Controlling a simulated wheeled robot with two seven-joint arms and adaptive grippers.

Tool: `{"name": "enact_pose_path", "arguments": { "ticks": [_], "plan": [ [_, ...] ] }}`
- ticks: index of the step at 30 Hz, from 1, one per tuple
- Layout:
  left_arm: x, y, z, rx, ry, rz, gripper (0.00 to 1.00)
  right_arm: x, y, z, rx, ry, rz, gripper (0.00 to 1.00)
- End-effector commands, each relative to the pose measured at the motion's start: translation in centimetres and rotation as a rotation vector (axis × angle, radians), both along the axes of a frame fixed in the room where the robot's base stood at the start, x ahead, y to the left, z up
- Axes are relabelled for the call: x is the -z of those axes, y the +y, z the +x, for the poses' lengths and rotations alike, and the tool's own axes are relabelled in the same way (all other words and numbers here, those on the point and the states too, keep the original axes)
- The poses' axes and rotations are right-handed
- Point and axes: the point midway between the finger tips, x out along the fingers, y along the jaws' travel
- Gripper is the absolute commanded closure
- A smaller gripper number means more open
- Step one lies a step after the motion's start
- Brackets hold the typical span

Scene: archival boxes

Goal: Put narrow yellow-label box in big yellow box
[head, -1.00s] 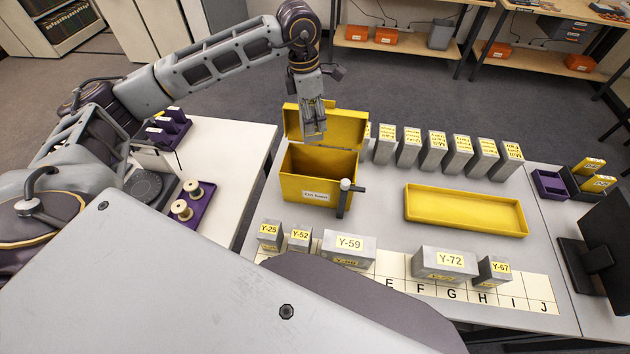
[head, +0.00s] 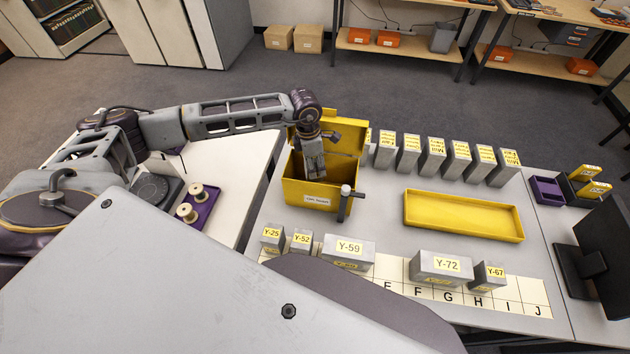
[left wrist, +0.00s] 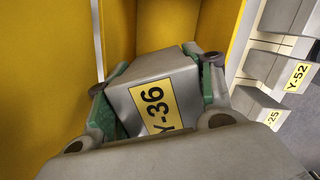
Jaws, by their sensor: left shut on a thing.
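The big yellow box (head: 308,194) stands on the table with its lid (head: 345,132) open at the back. My left gripper (head: 316,172) points down into its opening. In the left wrist view the gripper (left wrist: 160,105) is shut on a narrow grey box (left wrist: 150,68) with a yellow label reading Y-36. Yellow walls (left wrist: 205,25) show around the held box there. The held box's lower end is hidden. My right gripper is not in view.
Grey boxes Y-25 (head: 271,240), Y-52 (head: 301,241), Y-59 (head: 348,254), Y-72 (head: 441,267) and Y-67 (head: 488,276) stand along the lettered strip. A yellow tray (head: 462,216) lies to the right. Several grey boxes (head: 433,160) stand behind. A dark-handled post (head: 344,203) is at the yellow box's front right.

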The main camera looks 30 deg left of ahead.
Motion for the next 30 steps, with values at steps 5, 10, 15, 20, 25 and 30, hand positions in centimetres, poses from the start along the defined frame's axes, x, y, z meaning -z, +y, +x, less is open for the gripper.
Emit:
{"name": "enact_pose_path", "arguments": {
  "ticks": [5, 10, 15, 20, 25, 30],
  "plan": [
    [2.8, -0.1, 0.0, -0.001, 0.002, 0.000, 0.82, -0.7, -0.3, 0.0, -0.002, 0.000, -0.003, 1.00],
    [5.1, -0.1, 0.0, -0.001, 0.001, -0.001, 0.82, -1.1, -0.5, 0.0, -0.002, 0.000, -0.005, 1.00],
    [6.1, -0.1, 0.1, 0.000, -0.001, -0.002, 0.82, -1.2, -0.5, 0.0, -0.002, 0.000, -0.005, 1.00],
    [6.2, 0.0, 0.1, 0.000, -0.001, -0.002, 0.82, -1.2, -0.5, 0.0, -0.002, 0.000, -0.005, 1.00],
    [6.3, 0.0, 0.1, -0.001, -0.001, -0.002, 0.82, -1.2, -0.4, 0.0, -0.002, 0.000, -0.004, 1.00],
    [7.3, 0.0, 0.0, 0.000, 0.000, 0.000, 0.82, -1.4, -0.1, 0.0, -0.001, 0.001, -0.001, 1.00]
  ]
}}
